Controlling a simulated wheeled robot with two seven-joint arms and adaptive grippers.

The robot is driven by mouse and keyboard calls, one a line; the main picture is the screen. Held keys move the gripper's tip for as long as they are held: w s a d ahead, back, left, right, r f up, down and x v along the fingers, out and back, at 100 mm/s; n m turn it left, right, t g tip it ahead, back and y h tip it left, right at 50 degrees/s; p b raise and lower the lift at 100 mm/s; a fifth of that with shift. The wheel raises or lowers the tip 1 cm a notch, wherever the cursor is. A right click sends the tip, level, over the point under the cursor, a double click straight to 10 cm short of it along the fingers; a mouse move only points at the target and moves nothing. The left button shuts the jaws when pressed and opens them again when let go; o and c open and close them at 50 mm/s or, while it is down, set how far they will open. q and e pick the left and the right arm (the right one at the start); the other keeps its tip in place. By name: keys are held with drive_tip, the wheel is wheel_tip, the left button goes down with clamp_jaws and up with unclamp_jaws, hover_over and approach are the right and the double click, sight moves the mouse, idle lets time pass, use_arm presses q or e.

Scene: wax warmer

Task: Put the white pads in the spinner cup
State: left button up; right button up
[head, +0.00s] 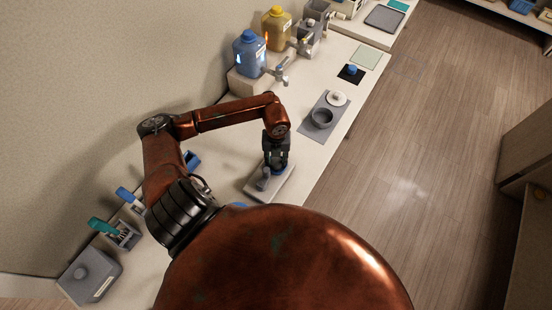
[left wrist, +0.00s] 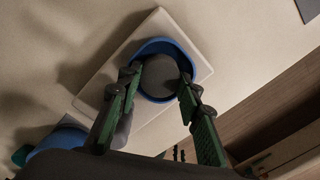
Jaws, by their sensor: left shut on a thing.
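My left gripper (head: 275,163) points down over a pale base (head: 281,187). In the left wrist view its green fingers (left wrist: 157,92) are closed on the sides of a dark grey round piece (left wrist: 160,77). That piece sits within a blue cup-like ring (left wrist: 152,47) on the pale base (left wrist: 92,92). I cannot tell whether it touches the cup's bottom. A grey upright part (head: 263,181) stands beside the gripper. No white pads can be made out for sure. A white disc (head: 337,98) lies by a grey bowl (head: 322,118). My right gripper is out of view.
The bowl and disc are on a grey mat (head: 311,128). Behind are a blue jug (head: 250,55), a yellow jug (head: 277,30) and a black square with a blue knob (head: 351,71). A grey box (head: 90,275) is at front left. The counter's right edge is near the base.

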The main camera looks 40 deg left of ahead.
sight(277, 162)
use_arm(q)
drive_tip(key=shift+f, duration=0.1)
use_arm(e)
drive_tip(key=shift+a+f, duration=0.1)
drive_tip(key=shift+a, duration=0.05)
use_arm(q)
drive_tip(key=shift+f+b, duration=0.15)
drive_tip(key=shift+b, duration=0.15)
drive_tip(key=o, duration=0.9)
drive_tip(key=shift+o, duration=0.2)
drive_tip(key=shift+r, duration=0.4)
wheel_tip(277, 162, up, 12)
drive_tip(key=b, duration=0.2)
drive_tip(key=shift+f, duration=0.15)
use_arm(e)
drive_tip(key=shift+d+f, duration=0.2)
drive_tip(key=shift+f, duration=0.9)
use_arm(q)
drive_tip(key=shift+c, duration=0.6)
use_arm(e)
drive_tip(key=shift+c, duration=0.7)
